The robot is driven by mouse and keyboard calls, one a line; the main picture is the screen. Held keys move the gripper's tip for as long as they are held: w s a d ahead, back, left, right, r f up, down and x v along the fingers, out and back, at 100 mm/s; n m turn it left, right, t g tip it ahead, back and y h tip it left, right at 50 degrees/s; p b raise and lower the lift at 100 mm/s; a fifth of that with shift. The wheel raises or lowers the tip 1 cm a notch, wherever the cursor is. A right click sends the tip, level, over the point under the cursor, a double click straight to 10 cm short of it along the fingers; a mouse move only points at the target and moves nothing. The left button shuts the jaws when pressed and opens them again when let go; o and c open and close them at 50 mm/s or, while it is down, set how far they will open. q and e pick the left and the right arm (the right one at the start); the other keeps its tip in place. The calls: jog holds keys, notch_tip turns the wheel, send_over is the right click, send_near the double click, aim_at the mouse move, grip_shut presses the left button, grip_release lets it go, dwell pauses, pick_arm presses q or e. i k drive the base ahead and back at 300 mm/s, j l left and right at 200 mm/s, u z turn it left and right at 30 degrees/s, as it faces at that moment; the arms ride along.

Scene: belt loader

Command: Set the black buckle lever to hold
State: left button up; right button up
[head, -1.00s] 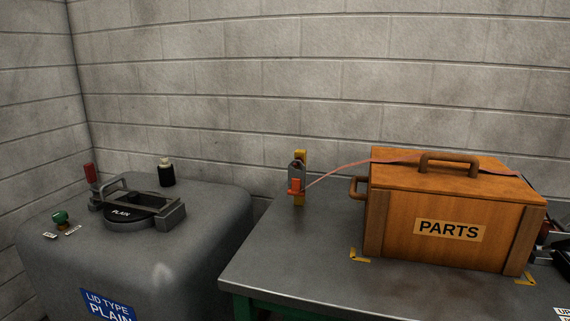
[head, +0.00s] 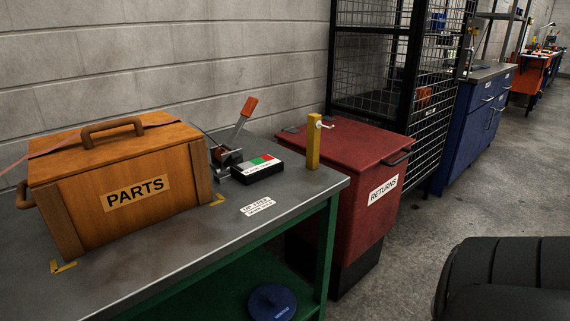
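The buckle (head: 226,156) is a dark metal mechanism on the grey bench, just right of the wooden PARTS box. Its lever (head: 241,121) stands raised, leaning to the right, with a grey shaft and an orange-red grip at the top. A pink strap (head: 68,143) runs over the lid of the PARTS box (head: 137,193); where it meets the buckle is hidden behind the box. A white label (head: 257,207) on the bench seems to read "UP FREE", with a second line too small to read. Neither gripper is in view.
A black block with grey, green and red fields (head: 257,168) sits beside the buckle. A yellow post (head: 313,142) stands at the bench's right end. A red RETURNS bin (head: 345,180) is beyond it. A large black ribbed shape fills the lower right; I cannot tell what it is.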

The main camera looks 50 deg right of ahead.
aim_at(230, 159)
jog(key=z, duration=1.2)
jog(key=i+z, duration=0.25)
jog(key=z, duration=0.15)
jog(key=l, duration=0.05)
